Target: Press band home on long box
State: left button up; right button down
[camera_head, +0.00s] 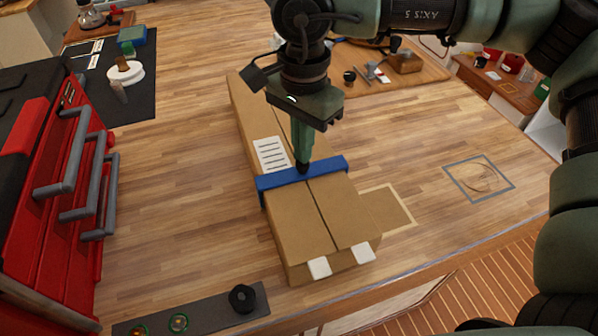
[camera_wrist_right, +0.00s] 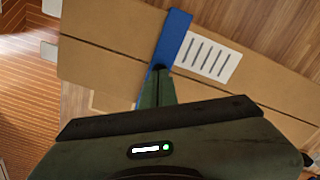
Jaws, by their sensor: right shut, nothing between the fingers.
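The long cardboard box (camera_head: 305,221) lies on the wooden workbench, running from the back towards the front edge. The blue band (camera_head: 330,167) lies across its top, just in front of the white label, with ends bent down over the sides. My right gripper (camera_head: 303,168) is shut and empty, pointing down with its tips at the band near the box's middle seam. In the right wrist view, the fingertips (camera_wrist_right: 159,70) meet the band (camera_wrist_right: 172,42) on the box (camera_wrist_right: 110,42). Contact pressure cannot be seen. My left gripper is out of view.
A red tool chest (camera_head: 50,190) with grey handles stands at the left. A dark strip (camera_head: 215,308) with a black knob and rings lies at the front left. A grey square outline (camera_head: 478,179) with a loop inside is at the right.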

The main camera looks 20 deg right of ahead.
jog(key=shift+r+p, duration=1.2)
jog(key=shift+r, duration=1.45)
